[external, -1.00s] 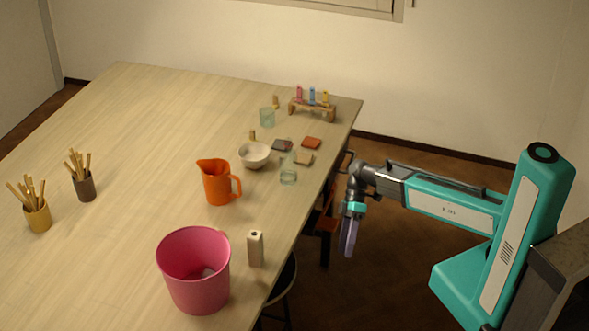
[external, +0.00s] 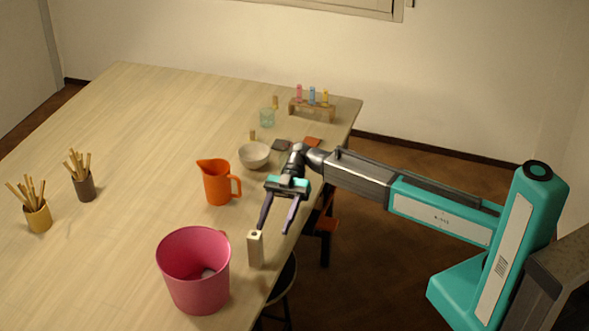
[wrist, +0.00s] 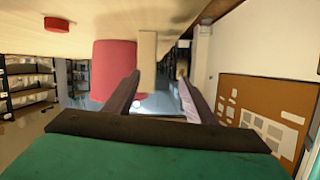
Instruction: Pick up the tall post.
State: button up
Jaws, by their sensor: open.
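The tall post (external: 256,250) is a pale wooden block with a dark spot on top. It stands upright on the table near its right edge, just right of the pink bucket (external: 192,275). My gripper (external: 275,229) is open and empty, its two dark purple fingers pointing toward the post from behind and slightly right of it in the external view. In the wrist view the post (wrist: 148,55) shows beyond and between the fingertips (wrist: 156,80), beside the bucket (wrist: 113,65). The fingers look apart from the post.
Two brush cups (external: 86,187) (external: 38,217) are at the left. A rack with coloured vials (external: 312,108) stands at the far end. The table's middle is clear.

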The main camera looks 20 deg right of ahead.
aim_at(251, 245)
jog(key=a, duration=0.1)
jog(key=s+a+g+y+b, duration=0.1)
jog(key=a, duration=0.1)
jog(key=a+n+g, duration=0.1)
jog(key=shift+s+a+r+b, duration=0.15)
jog(key=shift+a+r+b, duration=0.15)
jog(key=shift+b, duration=0.05)
jog(key=shift+s+a+r+n+g+y, duration=0.3)
jog(key=shift+s+a+r+g, duration=0.1)
jog(key=shift+r+g, duration=0.1)
jog(key=shift+x, duration=1.1)
jog(key=shift+a+f+p, duration=0.1)
jog(key=shift+a+p, duration=0.05)
jog(key=shift+p, duration=0.25)
jog(key=shift+p+x, duration=1.15)
jog(key=shift+x, duration=0.85)
jog(key=shift+s+a+f, duration=0.15)
jog(key=shift+s+a, duration=0.2)
